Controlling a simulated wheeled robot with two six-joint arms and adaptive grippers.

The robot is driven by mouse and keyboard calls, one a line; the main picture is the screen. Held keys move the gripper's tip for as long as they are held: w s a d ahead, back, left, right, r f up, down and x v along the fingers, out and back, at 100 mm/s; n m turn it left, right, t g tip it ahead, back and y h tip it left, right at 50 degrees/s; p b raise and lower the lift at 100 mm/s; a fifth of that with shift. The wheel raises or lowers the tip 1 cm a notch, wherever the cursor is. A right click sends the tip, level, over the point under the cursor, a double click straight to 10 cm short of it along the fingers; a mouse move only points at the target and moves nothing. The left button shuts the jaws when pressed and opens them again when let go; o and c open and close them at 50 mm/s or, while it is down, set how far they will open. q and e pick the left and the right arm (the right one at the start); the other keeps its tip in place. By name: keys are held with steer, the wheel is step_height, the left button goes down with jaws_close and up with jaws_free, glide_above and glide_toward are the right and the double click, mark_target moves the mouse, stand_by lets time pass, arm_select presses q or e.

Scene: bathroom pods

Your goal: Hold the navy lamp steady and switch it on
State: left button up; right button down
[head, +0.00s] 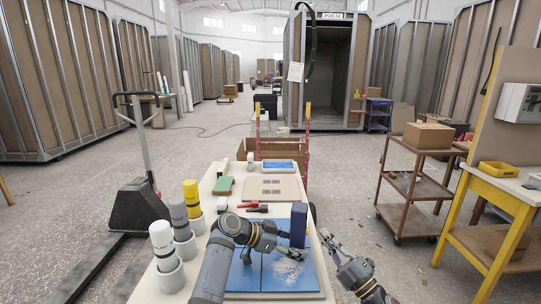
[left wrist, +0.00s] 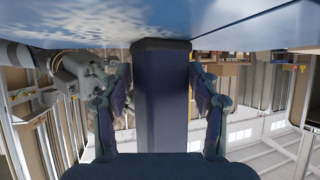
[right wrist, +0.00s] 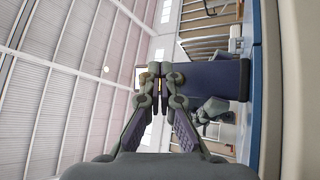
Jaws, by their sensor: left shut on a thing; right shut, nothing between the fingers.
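The navy lamp (head: 299,226) stands upright as a tall box on the blue mat (head: 243,276), near the table's right edge. My left gripper (head: 287,245) is shut on the lamp. In the left wrist view the lamp (left wrist: 162,105) fills the space between the two fingers. My right gripper (head: 328,238) is shut and empty, to the right of the lamp and off the table edge. In the right wrist view its closed fingertips (right wrist: 157,82) are beside the lamp body (right wrist: 222,80). No glow shows on the lamp, and I cannot make out its switch.
White, grey and yellow bottles (head: 191,195) stand in holders on the table's left. A red-handled tool (head: 248,205), a green sponge (head: 223,185) and a beige board (head: 272,188) lie behind the mat. A brown cart (head: 411,184) stands right, with clear floor between.

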steer(key=d, duration=0.2)
steer(key=s+d, duration=0.1)
steer(key=d, duration=0.1)
steer(key=shift+s+d, duration=0.1)
steer(key=shift+d, duration=0.1)
arm_select(q)
steer(key=o, duration=1)
steer(key=shift+o, duration=0.2)
